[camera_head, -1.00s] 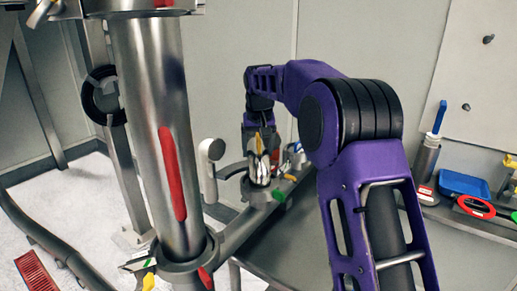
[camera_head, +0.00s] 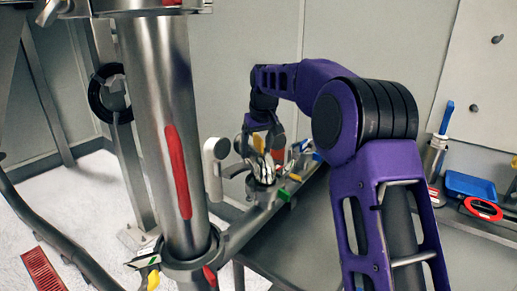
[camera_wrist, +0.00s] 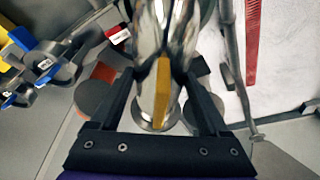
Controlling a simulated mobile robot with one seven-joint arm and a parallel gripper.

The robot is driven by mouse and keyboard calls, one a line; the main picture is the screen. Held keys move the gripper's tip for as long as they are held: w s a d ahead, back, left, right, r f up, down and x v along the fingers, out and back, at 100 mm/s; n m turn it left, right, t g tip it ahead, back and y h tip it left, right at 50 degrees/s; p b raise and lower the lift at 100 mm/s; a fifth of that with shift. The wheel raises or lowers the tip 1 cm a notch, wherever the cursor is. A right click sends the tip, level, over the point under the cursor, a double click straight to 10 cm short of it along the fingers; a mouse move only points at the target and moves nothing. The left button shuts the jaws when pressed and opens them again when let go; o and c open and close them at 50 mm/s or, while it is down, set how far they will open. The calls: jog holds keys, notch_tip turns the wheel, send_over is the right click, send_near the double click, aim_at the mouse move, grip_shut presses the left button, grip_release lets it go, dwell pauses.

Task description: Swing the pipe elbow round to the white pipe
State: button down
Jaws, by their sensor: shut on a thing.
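The pipe elbow (camera_head: 262,168) is a shiny curved metal piece with a yellow mark, at the middle of the head view beside the tall steel column. In the wrist view the elbow (camera_wrist: 168,35) runs up between the fingers, with its yellow mark facing me and a round rim below. My gripper (camera_head: 265,143) is shut on it from above; the fingers also show in the wrist view (camera_wrist: 163,85). A whitish upright piece with a rounded top (camera_head: 214,168) stands just left of the elbow, apart from it. I cannot tell whether it is the white pipe.
The steel column (camera_head: 165,130) with a red stripe stands close on the left. A grey bar (camera_head: 250,222) runs from its collar below the elbow. Clamps with coloured handles (camera_head: 297,160) sit right behind. A blue tray (camera_head: 470,185) lies far right.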

aim_at(248, 158)
jog(key=shift+r, duration=0.1)
jog(key=shift+s+a+n, duration=0.25)
jog(key=shift+a+n, duration=0.2)
jog(key=shift+n, duration=0.45)
jog(key=shift+y, duration=0.3)
jog(key=shift+s+a+n, duration=0.3)
jog(key=shift+a+n, duration=0.1)
jog(key=shift+n, duration=0.5)
jog(key=shift+g, duration=0.3)
jog(key=shift+s+a+n+y, duration=0.3)
jog(key=shift+s+a+n, duration=0.05)
jog(key=shift+n, duration=0.55)
jog(key=shift+s+a+n, duration=0.1)
jog(key=shift+s+n, duration=0.05)
jog(key=shift+n, duration=0.15)
grip_release()
